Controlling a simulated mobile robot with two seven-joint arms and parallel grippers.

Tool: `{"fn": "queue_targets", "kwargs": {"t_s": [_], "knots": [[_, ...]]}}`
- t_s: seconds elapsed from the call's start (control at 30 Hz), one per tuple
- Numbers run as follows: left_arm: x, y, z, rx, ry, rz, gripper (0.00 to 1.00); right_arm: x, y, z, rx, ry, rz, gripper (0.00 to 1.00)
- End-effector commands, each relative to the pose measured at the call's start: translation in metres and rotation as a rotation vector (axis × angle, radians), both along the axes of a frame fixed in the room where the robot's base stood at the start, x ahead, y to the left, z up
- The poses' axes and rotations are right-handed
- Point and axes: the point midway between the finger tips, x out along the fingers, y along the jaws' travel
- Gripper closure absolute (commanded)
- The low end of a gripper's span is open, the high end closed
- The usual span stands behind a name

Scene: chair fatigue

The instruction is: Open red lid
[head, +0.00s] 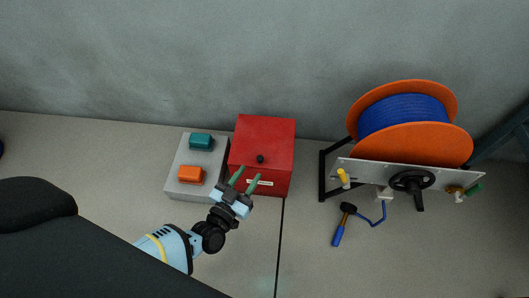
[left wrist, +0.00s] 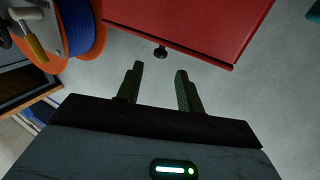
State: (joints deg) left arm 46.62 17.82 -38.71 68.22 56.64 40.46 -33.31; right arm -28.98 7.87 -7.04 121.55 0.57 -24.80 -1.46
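A black knob (head: 260,159) sits near the lid's front edge. My left gripper (head: 246,180) is at the front of the box, close to the knob, with its green fingers apart and nothing between them. In the left wrist view the left gripper (left wrist: 160,80) is open, and the knob (left wrist: 160,52) is beyond the fingertips, roughly between them. The red lid (left wrist: 200,25) fills the top there. My right gripper is not in view.
A grey block (head: 184,190) with a teal piece (head: 201,142) and an orange piece (head: 191,175) stands left of the box. A blue hose reel with orange discs (head: 410,143) stands to the right.

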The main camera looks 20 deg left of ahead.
Motion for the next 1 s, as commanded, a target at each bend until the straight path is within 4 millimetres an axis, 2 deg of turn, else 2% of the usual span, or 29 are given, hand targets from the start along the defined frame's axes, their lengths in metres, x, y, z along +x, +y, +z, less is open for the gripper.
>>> {"fn": "queue_targets", "kwargs": {"t_s": [0.23, 0.6, 1.0], "knots": [[0.02, -0.002, 0.0, 0.001, -0.002, -0.001, 0.63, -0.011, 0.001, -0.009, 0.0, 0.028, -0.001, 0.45], [0.07, -0.008, 0.0, 0.001, -0.001, -0.001, 0.63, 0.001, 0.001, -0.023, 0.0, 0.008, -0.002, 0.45], [0.078, -0.009, 0.0, 0.0, 0.001, -0.001, 0.63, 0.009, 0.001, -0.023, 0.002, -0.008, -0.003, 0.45]]}}
